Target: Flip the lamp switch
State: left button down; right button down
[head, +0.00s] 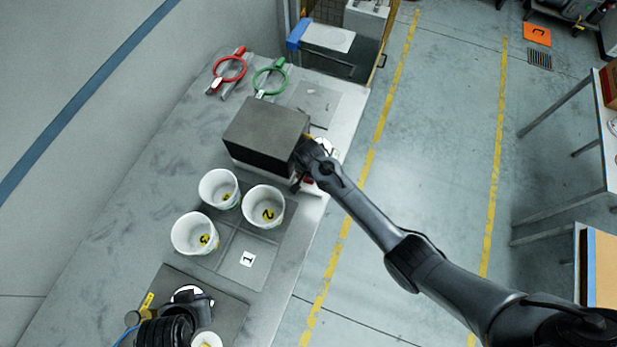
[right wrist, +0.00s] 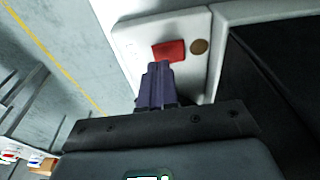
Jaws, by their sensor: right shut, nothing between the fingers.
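A red rocker switch (right wrist: 168,51) sits on a white panel (right wrist: 138,42) in the right wrist view, beside a round brown spot (right wrist: 200,46). The panel seems to belong to the white base of a dark grey box (head: 262,132) on the table in the head view. My right gripper (right wrist: 162,68) is shut and empty. Its dark fingertips are just below the red switch in the wrist view; whether they touch it I cannot tell. In the head view the right wrist hides most of the switch area. My left gripper is not clearly seen.
Three white cups (head: 264,206) stand on a dark divided mat (head: 262,252) near the box. A red ring (head: 243,62) and a green ring (head: 285,72) lie on holders behind it. A black ribbed object (head: 165,331) is at the lower left. Floor right of the table is clear.

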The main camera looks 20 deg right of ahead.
jog(key=shift+f+b, duration=0.3)
jog(key=shift+f, duration=0.2)
jog(key=shift+f, duration=0.45)
dwell(0.4)
jog(key=shift+r, duration=0.15)
notch_tip(320, 180, up, 5)
jog(key=p, duration=0.5)
jog(key=shift+r, duration=0.15)
jog(key=shift+r+p, duration=0.8)
jog(key=shift+p, duration=0.3)
